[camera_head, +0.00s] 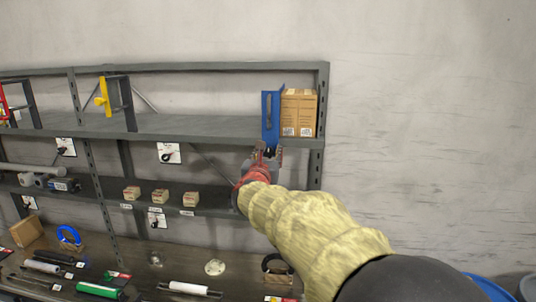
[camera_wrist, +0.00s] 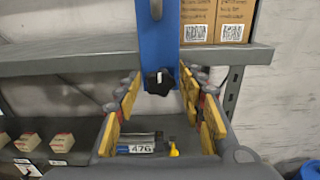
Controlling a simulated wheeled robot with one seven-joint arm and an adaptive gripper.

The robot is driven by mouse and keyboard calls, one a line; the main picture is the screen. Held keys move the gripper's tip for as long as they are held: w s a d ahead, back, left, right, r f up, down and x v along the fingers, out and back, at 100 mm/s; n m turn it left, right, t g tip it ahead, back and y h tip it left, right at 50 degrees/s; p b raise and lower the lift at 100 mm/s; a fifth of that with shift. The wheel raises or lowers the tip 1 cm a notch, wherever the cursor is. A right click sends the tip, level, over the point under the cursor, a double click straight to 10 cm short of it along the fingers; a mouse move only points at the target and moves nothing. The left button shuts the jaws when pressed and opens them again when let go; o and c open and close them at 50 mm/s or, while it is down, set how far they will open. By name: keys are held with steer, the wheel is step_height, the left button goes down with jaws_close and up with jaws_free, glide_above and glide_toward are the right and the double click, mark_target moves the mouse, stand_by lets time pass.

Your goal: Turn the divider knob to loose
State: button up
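The blue divider (camera_head: 270,112) stands upright at the right end of the upper shelf, against a cardboard box. In the wrist view the blue divider (camera_wrist: 159,40) hangs down past the shelf's front edge. Its black star-shaped knob (camera_wrist: 158,82) sits at its lower end, with a small white mark on its face. My gripper (camera_head: 264,155) is just below and in front of the divider in the head view, covering the knob. In the wrist view my gripper (camera_wrist: 160,92) is open, its yellow-padded fingers on either side of the knob with gaps visible.
Cardboard boxes (camera_head: 299,112) stand right of the divider. The upper shelf (camera_head: 200,126) is largely bare to its left. A yellow divider (camera_head: 103,96) stands farther left. Small boxes (camera_head: 160,195) line the lower shelf.

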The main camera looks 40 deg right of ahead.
steer(key=c, duration=0.9)
